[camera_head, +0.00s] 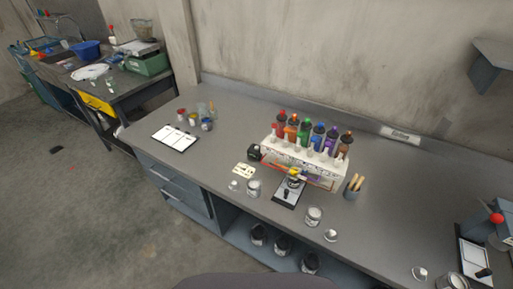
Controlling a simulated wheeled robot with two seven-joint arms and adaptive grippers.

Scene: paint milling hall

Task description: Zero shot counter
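A small black box-like device (254,153) stands on the grey workbench (230,125) at the left end of the bottle rack. It may be the shot counter, but it is too small to read. A white rack (320,178) holds several colored bottles (305,135) in a row. In front of it a small device with a yellow top (294,175) stands at the back of a black-and-white plate (289,193). No digits or button can be made out. Neither of my grippers is in view.
Metal cans (254,188) (314,216) and a brush cup (352,189) stand around the rack. A white sheet or board (175,138) lies at left. A red-knobbed machine (490,225) stands at right. Dark jars (258,234) sit on the lower shelf. Bench space right of the cup is clear.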

